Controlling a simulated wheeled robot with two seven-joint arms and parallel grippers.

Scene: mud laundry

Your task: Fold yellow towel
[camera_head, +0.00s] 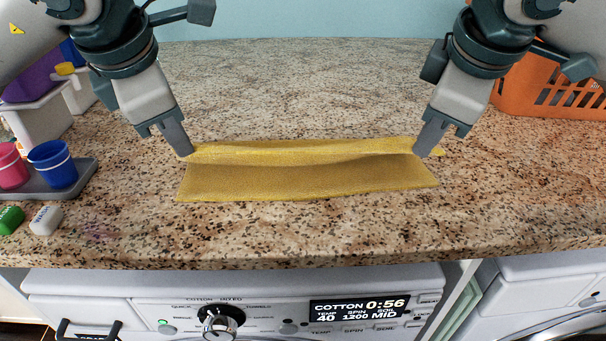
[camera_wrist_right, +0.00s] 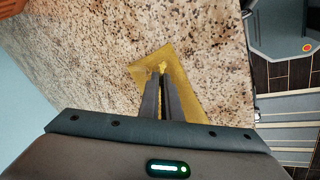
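The yellow towel (camera_head: 305,178) lies on the speckled countertop, in front of both grippers. Its far edge is lifted into a raised ridge between the grippers, and its near part slopes down to the counter. My left gripper (camera_head: 186,152) is at the towel's far left corner and appears shut on it. My right gripper (camera_head: 422,150) is at the far right corner. In the right wrist view, the right gripper's fingers (camera_wrist_right: 162,78) are close together with yellow cloth (camera_wrist_right: 186,88) pinched at their tips. The cloth under the ridge is hidden.
A grey tray (camera_head: 85,178) with a pink cup (camera_head: 10,168) and a blue cup (camera_head: 52,164) stands at the left. Green and white small items lie near it. An orange basket (camera_head: 545,95) is at the back right. The counter (camera_head: 300,85) behind the towel is clear.

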